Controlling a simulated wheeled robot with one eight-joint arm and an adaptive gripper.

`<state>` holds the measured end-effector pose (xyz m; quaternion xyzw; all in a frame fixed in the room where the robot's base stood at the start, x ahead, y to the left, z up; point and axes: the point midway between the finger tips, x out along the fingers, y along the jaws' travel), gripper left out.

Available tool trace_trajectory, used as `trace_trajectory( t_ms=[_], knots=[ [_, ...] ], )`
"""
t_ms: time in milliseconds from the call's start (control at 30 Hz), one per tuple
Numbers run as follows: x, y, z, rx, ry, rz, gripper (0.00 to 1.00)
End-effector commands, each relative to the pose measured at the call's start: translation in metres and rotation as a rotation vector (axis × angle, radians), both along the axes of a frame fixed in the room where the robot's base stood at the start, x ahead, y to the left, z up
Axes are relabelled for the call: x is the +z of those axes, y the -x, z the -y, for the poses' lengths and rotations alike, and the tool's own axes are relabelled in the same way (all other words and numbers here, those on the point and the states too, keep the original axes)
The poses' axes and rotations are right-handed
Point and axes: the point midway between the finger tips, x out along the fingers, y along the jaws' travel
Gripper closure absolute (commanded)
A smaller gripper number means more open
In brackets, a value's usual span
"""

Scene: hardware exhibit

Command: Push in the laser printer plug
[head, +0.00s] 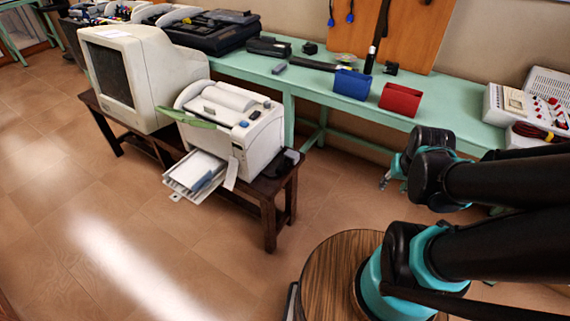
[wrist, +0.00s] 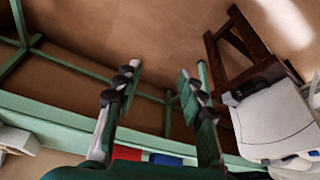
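The white laser printer (head: 244,138) stands on a dark wooden bench beside an old monitor, its paper tray out in front. A small dark item (head: 291,156), perhaps the plug, sits at the printer's right side; its exact shape is too small to tell. In the wrist view the printer (wrist: 272,122) appears upside down at the right, with a dark item (wrist: 232,98) at its edge. My gripper (wrist: 160,82) is open and empty, its two fingers well apart. In the head view my gripper (head: 388,179) hangs right of the printer, apart from it.
The beige monitor (head: 135,75) stands left of the printer. Floor (head: 190,260) in front of the bench is clear.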

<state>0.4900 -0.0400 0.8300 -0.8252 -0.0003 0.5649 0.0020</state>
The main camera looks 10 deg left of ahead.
Motion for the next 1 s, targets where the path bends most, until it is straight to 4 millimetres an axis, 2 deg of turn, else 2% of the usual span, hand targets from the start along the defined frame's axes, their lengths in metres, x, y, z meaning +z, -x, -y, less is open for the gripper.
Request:
trace_trajectory(
  t_ms=[467,533,600,767,1000],
  knots=[
    [0.000,0.000,0.000,0.000,0.000,0.000,0.60],
    [0.000,-0.001,0.000,0.000,0.000,-0.001,0.52],
    [0.002,-0.005,-0.003,-0.002,-0.005,-0.005,0.52],
    [0.014,-0.035,-0.021,-0.020,-0.031,-0.036,0.52],
    [0.030,-0.104,-0.080,-0.081,-0.080,-0.120,0.52]
  ],
)
